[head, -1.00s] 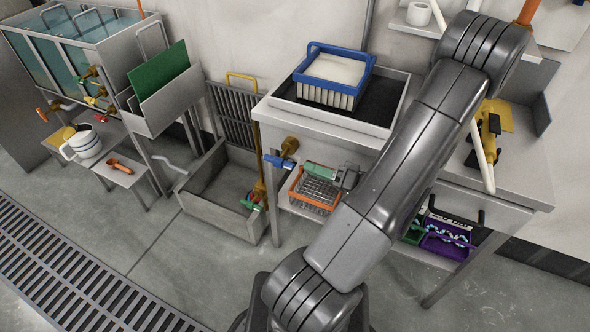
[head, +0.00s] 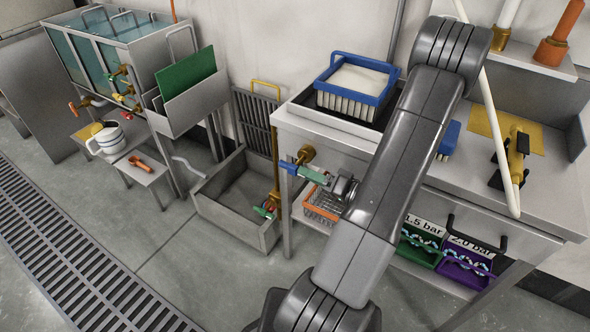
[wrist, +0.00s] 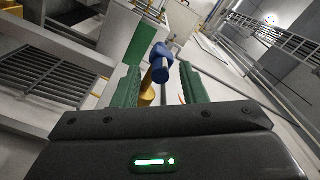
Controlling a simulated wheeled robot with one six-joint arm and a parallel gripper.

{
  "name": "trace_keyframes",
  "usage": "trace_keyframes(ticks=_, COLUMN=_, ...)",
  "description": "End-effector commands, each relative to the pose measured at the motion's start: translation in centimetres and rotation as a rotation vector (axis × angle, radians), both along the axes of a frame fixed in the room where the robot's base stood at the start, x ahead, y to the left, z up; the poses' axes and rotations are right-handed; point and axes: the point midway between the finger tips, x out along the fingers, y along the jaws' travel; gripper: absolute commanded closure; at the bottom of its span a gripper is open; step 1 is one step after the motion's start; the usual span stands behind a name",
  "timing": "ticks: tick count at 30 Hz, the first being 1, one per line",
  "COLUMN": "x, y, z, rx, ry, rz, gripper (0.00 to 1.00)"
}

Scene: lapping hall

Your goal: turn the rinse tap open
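A brass tap (head: 306,154) with a blue lever (head: 287,166) sticks out from the left end of the counter. No label shows which tap is the rinse tap. My gripper (head: 304,173) is just right of the blue lever, its green fingers pointing left at it. In the wrist view the blue lever (wrist: 160,62) shows in the gap between the fingertips (wrist: 159,78), with clear space on both sides. The fingers are apart and hold nothing. Whether the lever lies fully between them is hard to tell.
An orange-rimmed wire basket (head: 322,206) sits on the shelf below my gripper. A blue-rimmed crate (head: 353,97) stands on the counter above. Open floor lies in front of the sink.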

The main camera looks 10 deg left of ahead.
Motion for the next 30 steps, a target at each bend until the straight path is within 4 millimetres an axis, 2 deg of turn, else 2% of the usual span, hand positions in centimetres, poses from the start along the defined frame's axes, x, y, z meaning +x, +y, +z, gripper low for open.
trace_keyframes(ticks=6, x=0.7, y=2.4, z=0.0, rx=0.0, ry=0.0, rz=0.005, gripper=0.61)
trace_keyframes(ticks=12, x=1.3, y=3.9, z=0.0, rx=0.0, ry=-0.001, rz=0.003, gripper=0.61)
trace_keyframes(ticks=27, x=1.7, y=4.7, z=0.0, rx=0.0, ry=0.0, rz=0.0, gripper=0.61)
trace_keyframes(ticks=30, x=1.7, y=4.7, z=0.0, rx=0.0, ry=0.0, rz=0.0, gripper=0.79)
